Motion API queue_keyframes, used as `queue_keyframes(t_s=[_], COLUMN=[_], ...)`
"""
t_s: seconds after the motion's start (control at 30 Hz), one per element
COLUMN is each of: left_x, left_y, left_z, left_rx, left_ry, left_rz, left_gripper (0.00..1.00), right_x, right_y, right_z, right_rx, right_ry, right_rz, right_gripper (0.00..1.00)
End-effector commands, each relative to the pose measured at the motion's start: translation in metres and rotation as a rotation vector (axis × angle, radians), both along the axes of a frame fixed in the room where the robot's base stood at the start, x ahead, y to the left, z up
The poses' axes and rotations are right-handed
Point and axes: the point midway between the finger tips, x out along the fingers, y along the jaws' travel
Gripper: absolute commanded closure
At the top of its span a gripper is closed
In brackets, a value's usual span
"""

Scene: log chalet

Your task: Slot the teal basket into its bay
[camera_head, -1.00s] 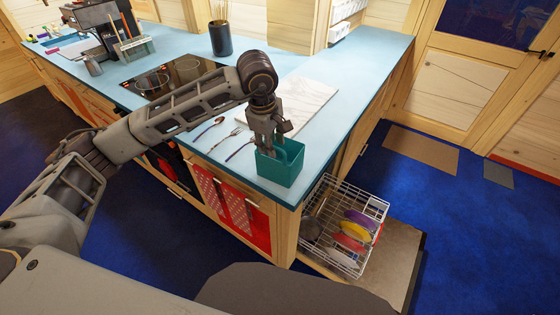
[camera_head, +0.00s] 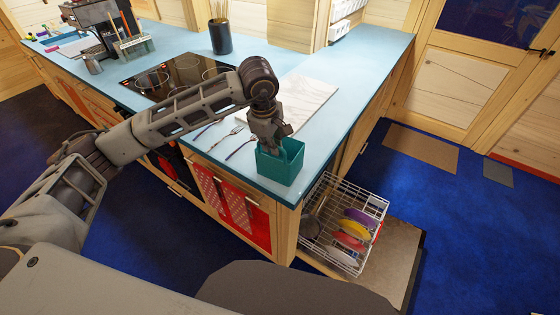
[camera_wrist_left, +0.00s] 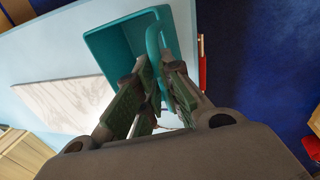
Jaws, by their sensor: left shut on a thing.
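The teal basket (camera_head: 283,170) is at the near corner of the light blue counter in the head view, upright and open at the top. My left gripper (camera_head: 274,143) reaches into it from above. In the left wrist view the fingers (camera_wrist_left: 158,92) are shut on the teal basket's upright handle (camera_wrist_left: 153,55), one on each side. I cannot tell whether the basket's bottom touches the counter. The white wire dish rack (camera_head: 318,190) is below and right of the basket. No separate bay for the basket is clear in it. My right gripper is not in view.
Colored plates (camera_head: 352,230) stand in the rack. Forks (camera_head: 238,148) and a marble board (camera_head: 305,100) lie on the counter (camera_head: 345,62), left of and behind the basket. The cooktop (camera_head: 175,72) is farther left.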

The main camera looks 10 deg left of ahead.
Motion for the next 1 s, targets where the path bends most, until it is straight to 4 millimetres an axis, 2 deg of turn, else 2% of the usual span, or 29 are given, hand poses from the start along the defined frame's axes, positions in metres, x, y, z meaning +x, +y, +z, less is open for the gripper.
queue_keyframes(t_s=[0.27,0.57,0.77,1.0], left_x=[0.0,0.001,0.001,0.001], left_y=[0.0,0.0,0.0,-0.001], left_z=[0.0,0.005,0.021,0.052], left_rx=[0.0,-0.001,-0.002,-0.001], left_ry=[-0.001,-0.002,-0.004,-0.005], left_rz=[0.0,0.0,0.0,-0.001], left_gripper=[1.0,1.0,1.0,1.0], right_x=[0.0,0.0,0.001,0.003], right_y=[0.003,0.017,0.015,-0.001], right_z=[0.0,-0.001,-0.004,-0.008], right_rx=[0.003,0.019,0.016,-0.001], right_ry=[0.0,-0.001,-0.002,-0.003], right_rz=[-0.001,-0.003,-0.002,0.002], right_gripper=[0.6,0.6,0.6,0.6])
